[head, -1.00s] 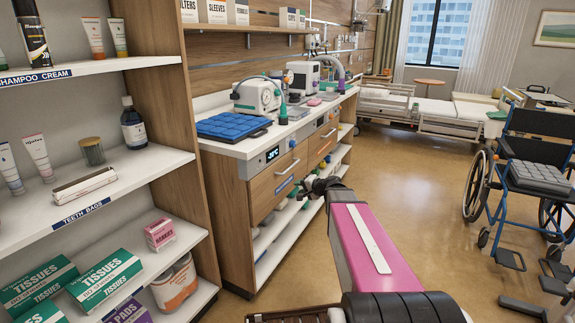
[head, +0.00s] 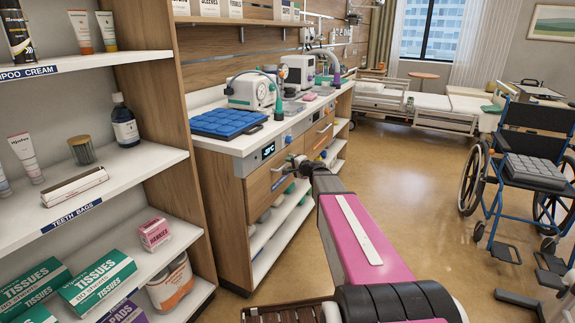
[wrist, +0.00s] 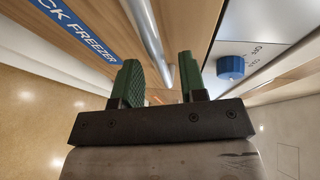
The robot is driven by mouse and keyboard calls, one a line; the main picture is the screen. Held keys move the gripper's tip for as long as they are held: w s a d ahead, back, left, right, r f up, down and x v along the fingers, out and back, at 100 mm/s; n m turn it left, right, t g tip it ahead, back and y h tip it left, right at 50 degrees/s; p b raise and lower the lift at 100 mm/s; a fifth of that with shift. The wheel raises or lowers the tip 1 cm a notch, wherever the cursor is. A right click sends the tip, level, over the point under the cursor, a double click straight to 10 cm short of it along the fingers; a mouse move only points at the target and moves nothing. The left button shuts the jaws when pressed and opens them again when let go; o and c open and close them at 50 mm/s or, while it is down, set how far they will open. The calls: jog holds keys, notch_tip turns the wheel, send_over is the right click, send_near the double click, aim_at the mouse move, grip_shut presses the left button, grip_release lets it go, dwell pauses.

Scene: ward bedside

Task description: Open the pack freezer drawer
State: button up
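My gripper (wrist: 160,82) is open, fingers apart and nothing gripped. In the head view my gripper (head: 298,164) is at the drawer's upper right, by the handle. Whether the fingers touch the bar I cannot tell.
A blue knob (wrist: 230,67) is close right of my fingers. A blue pack tray (head: 228,124) and machines stand on the counter. A shelf unit (head: 160,90) is at left. A wheelchair (head: 535,165) stands at right, with clear floor (head: 420,190) between.

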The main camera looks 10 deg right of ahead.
jog(key=shift+x, duration=1.2)
grip_shut()
jog(key=shift+d, duration=0.1)
jog(key=s+d, duration=1)
jog(key=d, duration=0.3)
jog(key=s+d, duration=1)
jog(key=d, duration=0.4)
jog(key=shift+d, duration=0.2)
grip_release()
